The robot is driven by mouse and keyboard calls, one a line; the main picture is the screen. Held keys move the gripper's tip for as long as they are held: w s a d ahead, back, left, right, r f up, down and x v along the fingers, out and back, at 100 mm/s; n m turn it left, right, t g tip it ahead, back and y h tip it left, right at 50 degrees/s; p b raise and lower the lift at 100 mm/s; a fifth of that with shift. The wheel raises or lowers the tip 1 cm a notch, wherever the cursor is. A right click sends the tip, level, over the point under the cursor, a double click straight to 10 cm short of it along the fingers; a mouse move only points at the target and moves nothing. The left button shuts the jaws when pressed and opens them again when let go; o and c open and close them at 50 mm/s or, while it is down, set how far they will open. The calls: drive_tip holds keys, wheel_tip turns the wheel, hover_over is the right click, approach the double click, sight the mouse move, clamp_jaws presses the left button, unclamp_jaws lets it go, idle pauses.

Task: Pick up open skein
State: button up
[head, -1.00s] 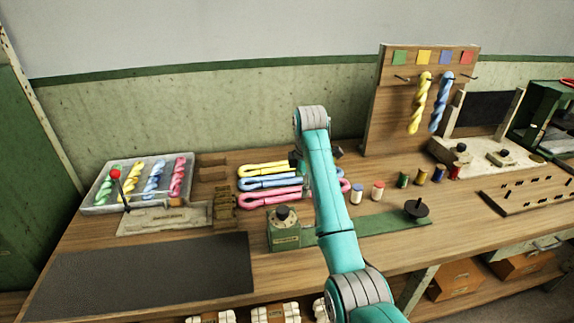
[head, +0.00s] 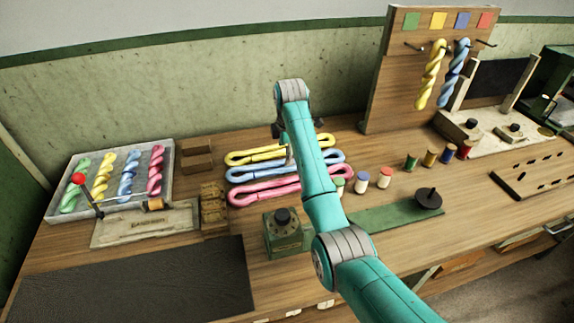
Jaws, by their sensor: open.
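Three open skeins lie side by side on the wooden bench: a yellow one (head: 255,155) at the back, a blue one (head: 250,171) in the middle and a pink one (head: 258,191) in front. My teal arm crosses over them and hides part of each. My gripper (head: 284,150) hangs down behind my arm, over the left-middle of the yellow and blue skeins. It is open and mostly hidden, so I cannot tell whether it touches a skein.
A tray (head: 57,190) of twisted skeins stands at the left. A peg board (head: 390,75) with yellow and blue twists stands at the back right. Several spools and a green block (head: 284,240) sit nearby. The dark mat (head: 140,285) is bare.

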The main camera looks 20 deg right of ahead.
drive_tip(key=shift+w+a+f, duration=0.15)
drive_tip(key=shift+w+f, duration=0.05)
drive_tip(key=shift+f, duration=1.2)
drive_tip(key=shift+w+a+f, duration=0.1)
drive_tip(key=shift+w+f, duration=0.05)
drive_tip(key=shift+f, duration=1.25)
drive_tip(key=c, duration=1)
